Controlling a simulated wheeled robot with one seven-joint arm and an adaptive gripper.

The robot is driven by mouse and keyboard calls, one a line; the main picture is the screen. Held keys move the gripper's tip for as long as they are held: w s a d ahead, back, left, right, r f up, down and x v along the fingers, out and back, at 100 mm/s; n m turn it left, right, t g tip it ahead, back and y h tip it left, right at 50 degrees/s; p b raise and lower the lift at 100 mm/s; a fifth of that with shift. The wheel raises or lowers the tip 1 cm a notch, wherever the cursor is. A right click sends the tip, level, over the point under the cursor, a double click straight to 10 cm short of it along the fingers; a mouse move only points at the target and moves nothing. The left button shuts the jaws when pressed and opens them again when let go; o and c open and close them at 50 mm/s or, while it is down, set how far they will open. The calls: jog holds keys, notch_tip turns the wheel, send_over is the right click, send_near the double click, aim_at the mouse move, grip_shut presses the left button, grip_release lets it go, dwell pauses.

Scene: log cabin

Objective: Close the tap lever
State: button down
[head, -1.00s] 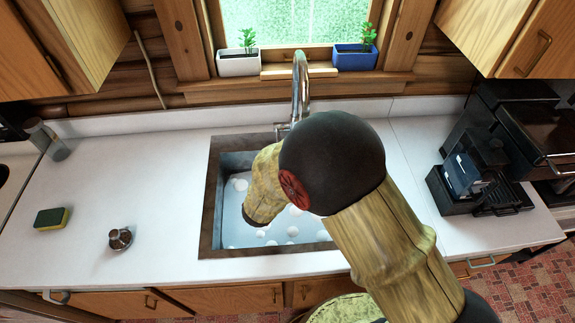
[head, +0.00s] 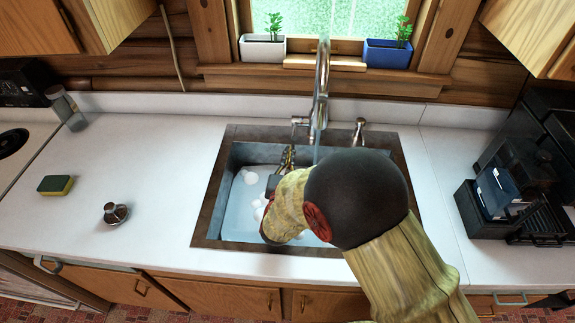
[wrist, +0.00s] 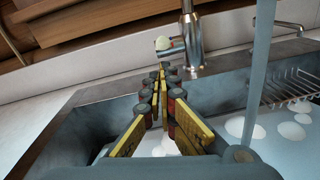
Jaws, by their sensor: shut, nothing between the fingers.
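The chrome tap (head: 321,88) stands behind the sink, and its base shows in the wrist view (wrist: 190,38). Its small lever (head: 298,121) sticks out to the left of the base; its pale end (wrist: 163,43) faces me in the wrist view. A stream of water (head: 317,150) falls from the spout, and it also runs down the right of the wrist view (wrist: 261,70). My gripper (head: 289,151) is shut and empty over the sink's back part. In the wrist view, its fingertips (wrist: 163,72) point at the lever from just below, seemingly with a small gap.
The sink (head: 211,215) holds water with white foam patches; my arm hides part of it. A chrome fitting (head: 359,130) stands right of the tap. A sponge (head: 55,185) and a metal stopper (head: 115,213) lie on the left counter.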

aim_at(295, 128)
jog(key=w, duration=0.3)
jog(key=shift+w+d+f, duration=0.1)
jog(key=shift+d, duration=0.05)
jog(key=shift+r, duration=0.2)
jog(key=shift+r+g+p, duration=0.3)
jog(key=shift+g+p, duration=0.1)
jog(key=shift+p, duration=0.3)
